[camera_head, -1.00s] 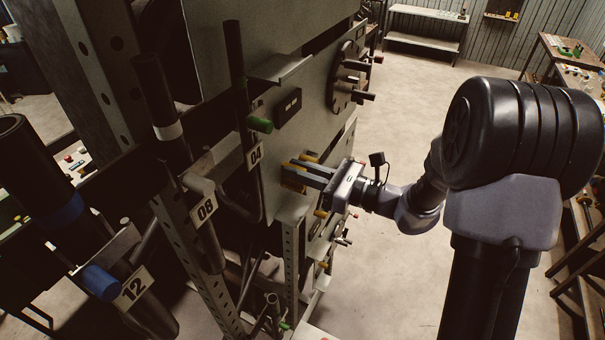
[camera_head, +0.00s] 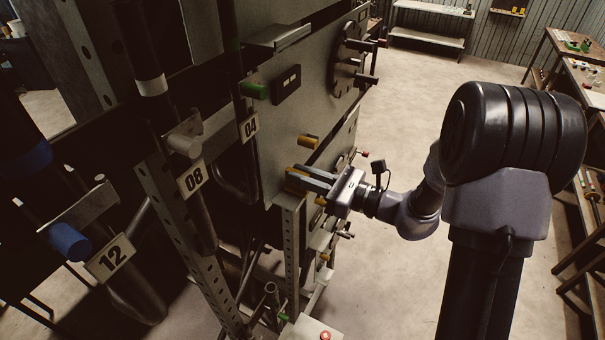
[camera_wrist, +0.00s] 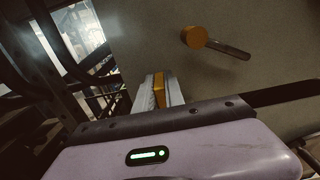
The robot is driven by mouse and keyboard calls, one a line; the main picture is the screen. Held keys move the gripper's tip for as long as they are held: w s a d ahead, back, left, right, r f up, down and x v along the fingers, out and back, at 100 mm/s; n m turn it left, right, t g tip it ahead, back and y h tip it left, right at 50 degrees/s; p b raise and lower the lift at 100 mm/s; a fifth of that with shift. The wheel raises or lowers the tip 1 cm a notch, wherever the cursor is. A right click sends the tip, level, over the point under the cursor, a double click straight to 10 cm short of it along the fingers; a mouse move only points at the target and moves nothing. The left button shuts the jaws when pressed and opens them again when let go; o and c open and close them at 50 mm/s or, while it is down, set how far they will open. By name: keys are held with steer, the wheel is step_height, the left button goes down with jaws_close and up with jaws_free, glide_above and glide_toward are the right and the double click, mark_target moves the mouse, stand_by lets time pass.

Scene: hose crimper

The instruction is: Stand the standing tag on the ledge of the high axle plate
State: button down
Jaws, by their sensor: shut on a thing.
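A grey ledge (camera_head: 278,37) juts from the upper panel, well above my gripper. I cannot tell whether this panel (camera_head: 318,85) is the high axle plate. The gripper is apart from the ledge.
An orange-ended peg (camera_head: 309,141) sticks out just above my gripper; it also shows in the wrist view (camera_wrist: 194,37). A dark disc with pegs (camera_head: 350,62) is higher up. A black box (camera_head: 286,84) sits under the ledge. Open floor (camera_head: 415,110) lies to the right.

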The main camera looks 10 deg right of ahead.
steer(key=shift+f, duration=0.15)
steer(key=c, duration=1.3)
jaws_free()
steer(key=shift+c, duration=0.2)
